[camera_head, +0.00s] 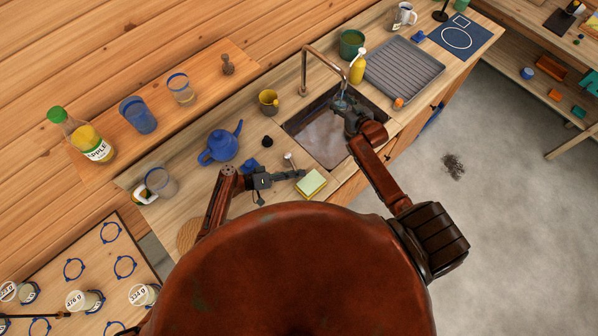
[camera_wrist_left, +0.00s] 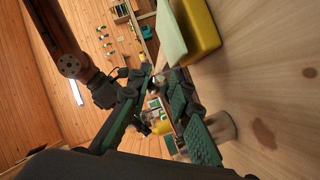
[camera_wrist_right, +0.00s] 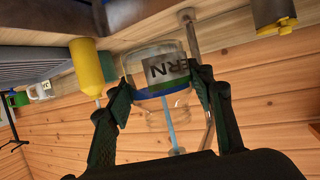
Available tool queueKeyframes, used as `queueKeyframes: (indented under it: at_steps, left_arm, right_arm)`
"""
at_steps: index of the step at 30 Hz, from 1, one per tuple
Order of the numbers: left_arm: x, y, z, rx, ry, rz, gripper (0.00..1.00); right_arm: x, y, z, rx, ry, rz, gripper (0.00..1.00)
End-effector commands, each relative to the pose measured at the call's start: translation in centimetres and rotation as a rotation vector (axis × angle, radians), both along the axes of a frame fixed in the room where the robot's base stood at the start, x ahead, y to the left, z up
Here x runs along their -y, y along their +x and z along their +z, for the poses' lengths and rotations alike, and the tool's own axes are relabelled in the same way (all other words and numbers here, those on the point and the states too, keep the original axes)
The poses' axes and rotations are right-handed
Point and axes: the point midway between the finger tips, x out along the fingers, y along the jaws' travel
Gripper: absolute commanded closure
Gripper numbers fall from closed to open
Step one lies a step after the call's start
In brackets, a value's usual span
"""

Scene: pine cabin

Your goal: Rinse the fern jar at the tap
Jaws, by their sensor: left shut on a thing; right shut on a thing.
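The fern jar (camera_wrist_right: 158,78) is clear glass with a blue band and a label partly reading "ERN". My right gripper (camera_head: 346,108) is shut on it over the sink (camera_head: 318,138), below the spout of the bent tap (camera_head: 304,72). A thin blue stream (camera_wrist_right: 170,125) runs from the spout to the jar's mouth. In the right wrist view (camera_wrist_right: 160,95) the fingers clasp the jar's sides. My left gripper (camera_head: 280,178) is shut by a thin metal lever with a pale knob (camera_head: 288,157), left of the sink. The grip itself is mostly hidden.
A yellow-green sponge (camera_head: 311,184) lies close by my left gripper. A yellow soap bottle (camera_head: 357,70) and a grey drying rack (camera_head: 402,70) stand right of the sink.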

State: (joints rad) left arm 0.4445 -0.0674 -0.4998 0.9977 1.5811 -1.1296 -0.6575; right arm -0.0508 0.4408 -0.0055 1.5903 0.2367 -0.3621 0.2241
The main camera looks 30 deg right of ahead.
Motion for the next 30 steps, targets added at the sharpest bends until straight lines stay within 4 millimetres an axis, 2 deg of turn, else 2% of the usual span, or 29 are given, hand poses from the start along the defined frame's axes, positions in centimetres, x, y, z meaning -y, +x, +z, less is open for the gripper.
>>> queueKeyframes:
  at_steps: [15,30]
  left_arm:
    - [-2.1,1.6,-0.7,0.014,0.022,-0.157,1.0]
    - [-2.5,0.8,-0.2,0.006,0.008,-0.23,1.0]
  right_arm:
    - [-0.1,0.1,0.0,0.002,0.0,0.002,0.79]
    - [-0.1,0.1,0.0,0.002,0.0,0.002,0.79]
